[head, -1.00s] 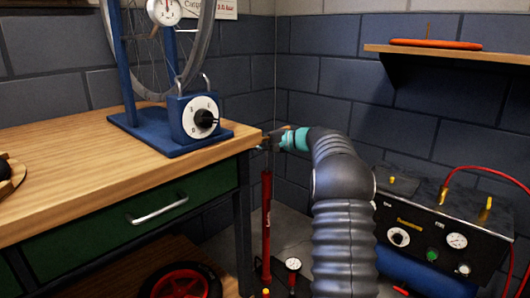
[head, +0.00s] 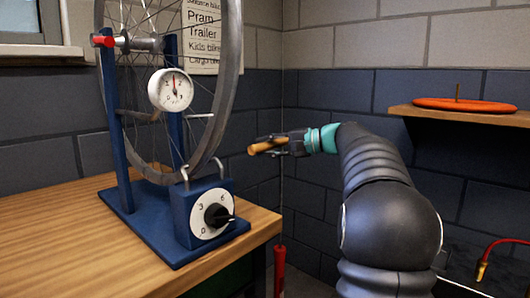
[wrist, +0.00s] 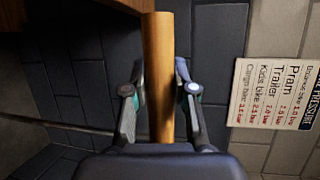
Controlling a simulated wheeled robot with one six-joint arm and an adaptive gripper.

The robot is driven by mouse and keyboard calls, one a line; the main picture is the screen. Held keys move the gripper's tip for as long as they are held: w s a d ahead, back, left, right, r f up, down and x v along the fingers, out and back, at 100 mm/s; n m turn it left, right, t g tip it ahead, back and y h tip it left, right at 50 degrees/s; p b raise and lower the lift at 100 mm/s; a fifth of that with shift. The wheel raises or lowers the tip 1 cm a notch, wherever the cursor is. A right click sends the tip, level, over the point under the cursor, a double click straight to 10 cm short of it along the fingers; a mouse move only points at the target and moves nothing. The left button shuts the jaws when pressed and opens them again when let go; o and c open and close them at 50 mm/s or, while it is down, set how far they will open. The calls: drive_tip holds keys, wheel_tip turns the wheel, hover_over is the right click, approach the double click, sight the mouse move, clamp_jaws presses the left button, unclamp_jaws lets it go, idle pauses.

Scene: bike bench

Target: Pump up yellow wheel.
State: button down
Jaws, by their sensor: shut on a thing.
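My gripper (head: 285,144) is shut on the wooden pump handle (head: 262,147), a light brown bar. The handle also shows between the fingers in the wrist view (wrist: 158,70). The handle is raised well above the red pump barrel (head: 279,270), whose top shows at the bench's right corner. A spoked wheel with a grey tyre (head: 231,80) stands upright in a blue stand (head: 119,197). No yellow on it can be made out. A round white gauge (head: 170,90) is in front of the wheel.
A blue box with a white dial and black knob (head: 212,215) sits on the wooden bench (head: 60,240). A shelf (head: 470,118) with an orange disc (head: 465,104) is at right. A pressure chart (wrist: 277,95) hangs on the wall.

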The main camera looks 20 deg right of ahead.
drive_tip(key=shift+a+r, duration=0.15)
drive_tip(key=c, duration=0.9)
unclamp_jaws()
drive_tip(key=shift+a, duration=0.1)
drive_tip(key=shift+s+d, duration=0.15)
drive_tip(key=shift+d, duration=0.25)
drive_tip(key=v, duration=1.1)
drive_tip(key=shift+s+d+r, duration=0.1)
drive_tip(key=shift+s+d, duration=0.05)
drive_tip(key=shift+d, duration=0.05)
drive_tip(key=shift+c, duration=0.3)
